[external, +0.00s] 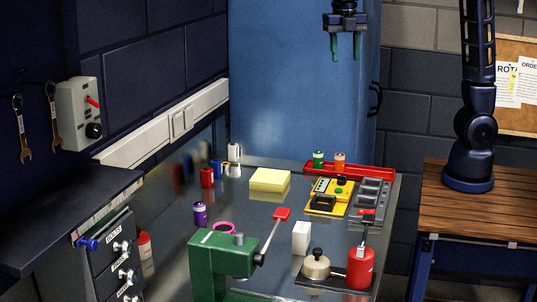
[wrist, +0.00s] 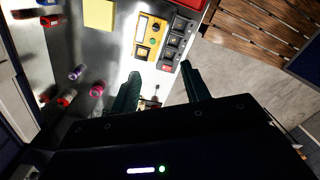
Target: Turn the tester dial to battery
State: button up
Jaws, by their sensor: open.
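The yellow tester (external: 313,209) lies on the metal bench top, between the yellow pad and the grey compartment tray. It carries a pale display, a small green part, a black block and a small round black part that looks like the dial (external: 341,181). The tester also shows in the wrist view (wrist: 150,19). The dial's setting and any labels are too small to read. My gripper (external: 346,52) hangs high above the back of the bench, in front of the blue cabinet. Its two green fingers are apart with nothing between them, also in the wrist view (wrist: 161,70).
A red tray (external: 375,171) with a green and an orange cell stands behind the tester. The grey compartment tray (external: 371,192) is at its right, the yellow pad (external: 270,179) at its left. A green vise (external: 220,256), white box (external: 301,238) and red can (external: 360,268) stand in front.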

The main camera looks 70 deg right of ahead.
send_near(341, 176)
jog(key=shift+n, duration=0.3)
jog(key=f, duration=0.9)
jog(key=shift+s+d+f, duration=0.15)
jog(key=shift+d, duration=0.15)
jog(key=shift+c, duration=0.3)
jog(key=c, duration=0.9)
